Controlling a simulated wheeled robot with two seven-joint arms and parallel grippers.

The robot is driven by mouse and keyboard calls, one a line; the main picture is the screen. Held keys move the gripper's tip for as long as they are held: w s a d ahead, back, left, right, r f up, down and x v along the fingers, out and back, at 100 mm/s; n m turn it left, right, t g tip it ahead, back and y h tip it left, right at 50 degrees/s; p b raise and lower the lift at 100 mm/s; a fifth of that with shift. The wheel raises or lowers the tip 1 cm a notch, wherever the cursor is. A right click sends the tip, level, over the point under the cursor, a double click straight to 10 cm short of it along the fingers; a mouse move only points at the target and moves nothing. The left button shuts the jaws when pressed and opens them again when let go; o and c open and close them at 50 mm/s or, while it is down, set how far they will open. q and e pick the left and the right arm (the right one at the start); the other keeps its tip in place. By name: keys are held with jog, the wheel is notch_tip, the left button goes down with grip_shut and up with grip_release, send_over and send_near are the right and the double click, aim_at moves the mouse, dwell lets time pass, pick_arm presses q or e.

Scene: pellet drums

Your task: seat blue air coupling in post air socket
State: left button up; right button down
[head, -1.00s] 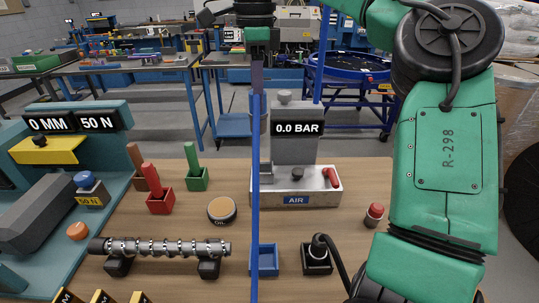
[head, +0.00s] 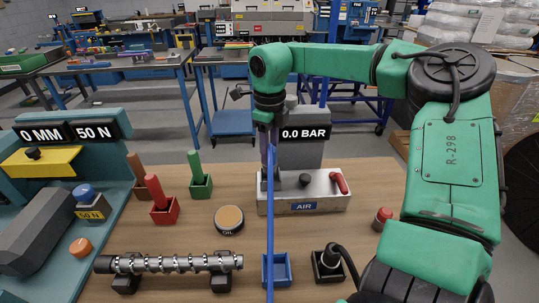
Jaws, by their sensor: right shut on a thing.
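My right gripper (head: 269,146) hangs fingers-down over the left end of the silver AIR block. It is shut on the blue air coupling, which is hard to tell apart from the blue hose (head: 270,225) running straight down from it. The AIR block (head: 332,203) stands on the wooden table with a dark round fitting (head: 304,180) and a red lever (head: 339,182) on top. I cannot tell which part is the post air socket, or whether the coupling touches the block. My left gripper is not in view.
The grey gauge post (head: 302,154) reads 0.0 BAR. A blue tray (head: 285,270) and a black holder (head: 327,265) stand in front. An oil tin (head: 229,219), a ringed shaft (head: 170,264) and a red button (head: 382,218) are nearby.

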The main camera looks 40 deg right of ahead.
notch_tip(320, 180, down, 2)
jog(key=shift+s+f, duration=0.15)
jog(key=shift+f, duration=0.2)
jog(key=shift+c, duration=2.2)
grip_release()
jog(key=shift+r, duration=0.3)
notch_tip(320, 180, up, 12)
jog(key=shift+f+b, duration=0.1)
jog(key=shift+b, duration=0.6)
jog(key=shift+f, duration=0.1)
